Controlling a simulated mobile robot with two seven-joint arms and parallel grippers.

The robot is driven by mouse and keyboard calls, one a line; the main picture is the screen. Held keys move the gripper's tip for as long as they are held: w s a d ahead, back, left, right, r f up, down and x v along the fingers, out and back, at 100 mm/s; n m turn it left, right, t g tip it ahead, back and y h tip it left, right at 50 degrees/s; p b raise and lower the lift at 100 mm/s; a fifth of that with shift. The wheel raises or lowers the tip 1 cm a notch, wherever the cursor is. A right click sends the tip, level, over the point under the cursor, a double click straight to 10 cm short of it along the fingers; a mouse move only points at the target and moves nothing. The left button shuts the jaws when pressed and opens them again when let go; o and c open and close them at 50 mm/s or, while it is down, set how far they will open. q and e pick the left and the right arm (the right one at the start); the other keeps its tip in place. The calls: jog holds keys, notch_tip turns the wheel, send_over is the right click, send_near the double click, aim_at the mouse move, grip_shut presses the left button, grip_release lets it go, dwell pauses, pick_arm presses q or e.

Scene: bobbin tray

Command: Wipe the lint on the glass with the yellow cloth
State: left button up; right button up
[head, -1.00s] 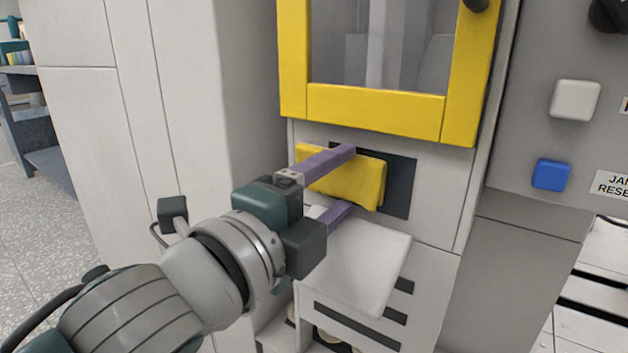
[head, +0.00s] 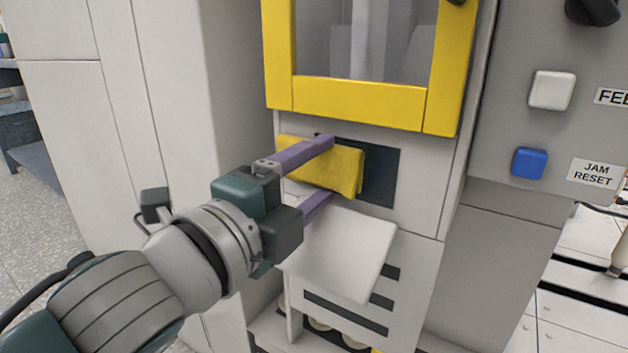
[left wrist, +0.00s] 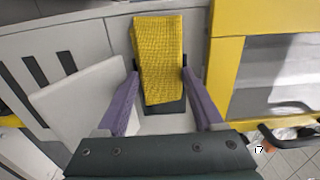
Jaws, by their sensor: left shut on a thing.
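My left gripper (head: 327,170) is shut on the yellow cloth (head: 346,174), a folded ribbed pad, with one purple finger on each side of it. In the left wrist view the cloth (left wrist: 158,52) stands between the two fingers. The cloth is in front of a dark rectangular panel (head: 382,178) on the white machine face and hides its left part. I cannot tell whether cloth and panel touch. A clear window (head: 365,40) sits in a yellow-framed door above. I cannot make out lint on either surface. My right gripper is not in view.
A white plate or flap (head: 345,250) juts out just below the gripper. The yellow door frame (head: 360,105) is close above. A blue button (head: 529,162) labelled jam reset and a white button (head: 552,90) are to the right. Dark slots lie below the plate.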

pick_arm(q)
jog(key=shift+w+a+f, duration=0.1)
jog(key=shift+w+a, duration=0.05)
jog(key=shift+a, duration=0.15)
jog(key=shift+a+p, duration=0.1)
jog(key=shift+p, duration=0.25)
jog(key=p+v, duration=0.1)
jog(key=v, duration=0.1)
jog(key=p+v, duration=0.1)
jog(key=v, duration=0.1)
jog(key=shift+r, duration=0.2)
jog(key=shift+s+a+p, duration=0.35)
jog(key=shift+s+p, duration=0.05)
jog(key=shift+s, duration=0.25)
jog(key=shift+p+v, duration=0.65)
jog(key=shift+v, duration=0.9)
